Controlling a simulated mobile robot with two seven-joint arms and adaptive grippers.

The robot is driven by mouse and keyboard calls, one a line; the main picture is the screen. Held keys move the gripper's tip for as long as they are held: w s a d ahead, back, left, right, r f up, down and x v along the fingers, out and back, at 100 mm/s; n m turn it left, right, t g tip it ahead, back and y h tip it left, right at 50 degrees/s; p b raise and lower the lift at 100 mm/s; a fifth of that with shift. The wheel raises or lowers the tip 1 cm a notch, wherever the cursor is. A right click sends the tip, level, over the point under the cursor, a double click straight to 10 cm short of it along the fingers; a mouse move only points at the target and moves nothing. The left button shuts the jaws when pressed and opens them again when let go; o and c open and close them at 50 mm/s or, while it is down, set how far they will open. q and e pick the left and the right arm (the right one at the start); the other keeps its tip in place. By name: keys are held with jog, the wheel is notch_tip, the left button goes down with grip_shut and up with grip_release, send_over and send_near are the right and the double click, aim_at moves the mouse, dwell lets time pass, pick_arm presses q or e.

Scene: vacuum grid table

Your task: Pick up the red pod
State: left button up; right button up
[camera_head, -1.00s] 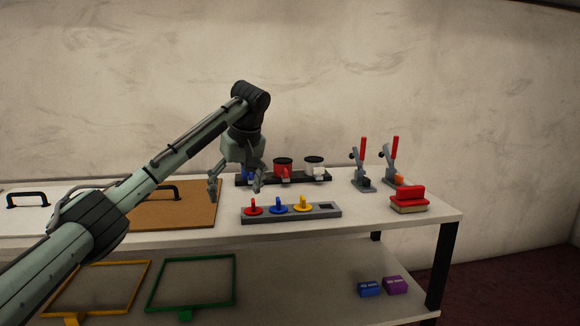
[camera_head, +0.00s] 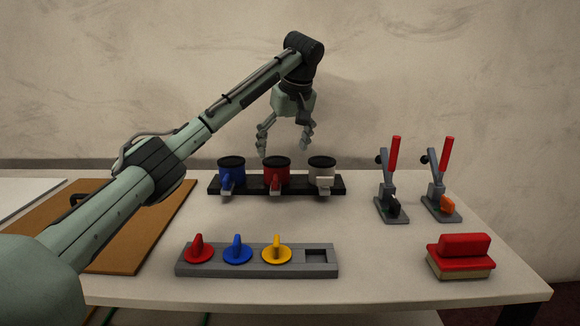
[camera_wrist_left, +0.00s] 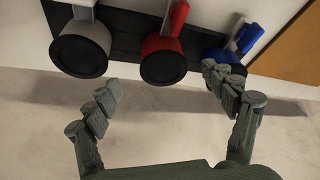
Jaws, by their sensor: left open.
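The red pod (camera_head: 276,178), a red cylinder with a black top and a handle, stands in the middle of a black rack (camera_head: 342,185). A blue pod (camera_head: 231,176) stands left of it and a white pod (camera_head: 322,175) right of it. My left gripper (camera_head: 286,146) is open and empty above the rack, over the red pod. In the left wrist view the red pod (camera_wrist_left: 163,62) lies just beyond the open fingers (camera_wrist_left: 160,82), apart from them. One fingertip overlaps the blue pod (camera_wrist_left: 225,55) in that picture. My right gripper is out of view.
A grey tray (camera_head: 258,270) with red, blue and yellow knobbed pieces and an empty square slot sits in front. Two red-handled clamps (camera_head: 388,185) and a red-topped brush-like block (camera_head: 460,256) are at right. A brown board (camera_head: 130,235) lies left.

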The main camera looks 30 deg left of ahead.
aim_at(278, 162)
pick_arm(q)
jog(key=shift+f, duration=0.4)
jog(key=shift+a+f, duration=0.45)
jog(key=shift+f, duration=0.3)
jog(key=x, duration=0.5)
jog(key=shift+w+a, duration=0.15)
jog(key=shift+w, duration=0.05)
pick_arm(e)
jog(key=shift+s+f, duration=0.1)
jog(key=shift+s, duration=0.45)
pick_arm(q)
jog(key=shift+r, duration=0.1)
jog(key=c, duration=1.5)
